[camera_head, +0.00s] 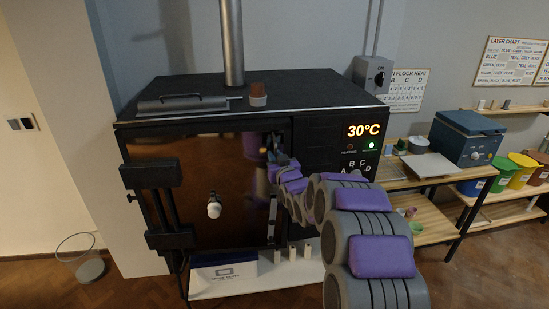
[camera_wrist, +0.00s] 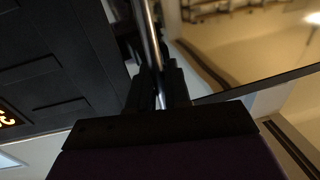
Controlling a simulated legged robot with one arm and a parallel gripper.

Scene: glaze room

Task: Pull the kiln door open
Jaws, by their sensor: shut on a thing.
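The kiln door (camera_head: 180,165) is a large brown, glossy panel with black hinge brackets at its left in the head view. It looks flush with the kiln front; I cannot tell whether a small gap shows. A slim upright metal handle (camera_head: 272,215) runs along its right side. In the wrist view the handle bar (camera_wrist: 151,38) passes between the fingers of my gripper (camera_wrist: 160,88). My gripper (camera_head: 272,165) is shut on this bar, on its upper part. My arm hides part of the kiln front to the right.
The black kiln (camera_head: 330,88) has a flue pipe (camera_head: 232,45) and a "30°C" display (camera_head: 365,130) with a green light. A wooden bench (camera_head: 440,178) with pots stands at the right. The floor in front looks clear.

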